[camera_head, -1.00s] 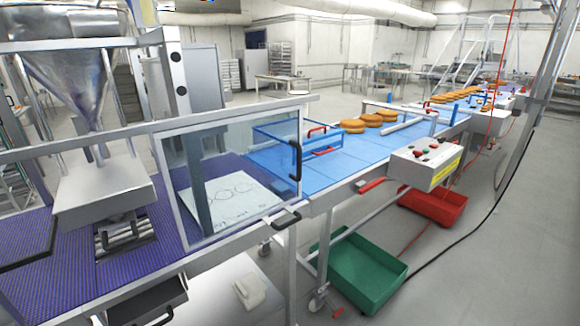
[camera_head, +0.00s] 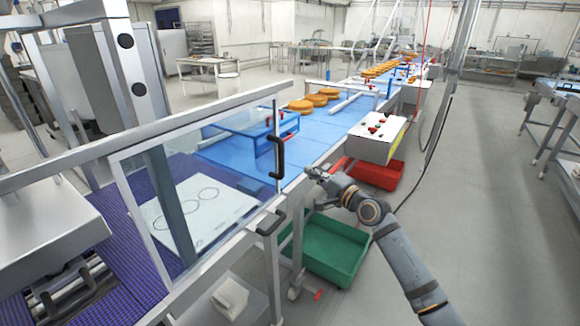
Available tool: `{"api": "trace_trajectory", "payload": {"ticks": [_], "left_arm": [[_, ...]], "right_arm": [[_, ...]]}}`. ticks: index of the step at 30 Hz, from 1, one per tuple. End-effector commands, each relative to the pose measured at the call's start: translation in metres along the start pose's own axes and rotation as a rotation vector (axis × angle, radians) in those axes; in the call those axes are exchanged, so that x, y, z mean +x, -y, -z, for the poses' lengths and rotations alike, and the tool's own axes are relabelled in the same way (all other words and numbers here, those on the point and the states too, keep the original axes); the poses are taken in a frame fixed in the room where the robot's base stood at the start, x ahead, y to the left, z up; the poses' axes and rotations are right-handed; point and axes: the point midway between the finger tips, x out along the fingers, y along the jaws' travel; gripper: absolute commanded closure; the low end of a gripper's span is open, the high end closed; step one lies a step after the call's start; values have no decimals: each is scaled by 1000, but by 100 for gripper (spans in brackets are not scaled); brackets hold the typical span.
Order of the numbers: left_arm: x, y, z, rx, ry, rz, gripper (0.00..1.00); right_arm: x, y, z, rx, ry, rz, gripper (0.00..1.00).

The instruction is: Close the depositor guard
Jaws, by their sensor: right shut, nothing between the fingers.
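The depositor guard (camera_head: 215,200) is a clear framed panel on a top rail, standing to the right of the metal depositor head (camera_head: 45,232). A black upright handle (camera_head: 277,157) is on its right edge. A whiteboard with drawn circles shows behind the panel. My right gripper (camera_head: 318,172) is shut and empty, near the conveyor's front edge, to the right of the handle and apart from it. The depositor's purple belt (camera_head: 125,300) lies uncovered at the lower left. My left gripper is not in view.
A blue conveyor (camera_head: 325,127) with several round orange-brown cakes (camera_head: 318,98) runs to the back. A white control box (camera_head: 376,138) juts out at the front edge. Green (camera_head: 335,245) and red (camera_head: 375,174) crates sit below.

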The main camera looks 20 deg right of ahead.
Motion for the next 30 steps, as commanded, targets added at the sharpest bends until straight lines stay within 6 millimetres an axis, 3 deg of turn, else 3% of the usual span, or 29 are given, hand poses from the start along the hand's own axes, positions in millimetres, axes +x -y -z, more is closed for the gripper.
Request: {"api": "trace_trajectory", "payload": {"ticks": [5, 15, 17, 21, 30], "left_arm": [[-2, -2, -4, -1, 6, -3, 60], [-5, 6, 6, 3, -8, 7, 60], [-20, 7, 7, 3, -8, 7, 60], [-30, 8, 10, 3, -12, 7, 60], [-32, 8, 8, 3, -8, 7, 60]], "right_arm": [[27, 2, -1, 6, 1, 4, 100], [100, 1, -1, 3, 2, 1, 100], [94, 4, -13, 0, 2, -4, 100], [87, 2, -30, -1, 1, -2, 100], [83, -1, -38, -2, -1, -2, 100]]}}
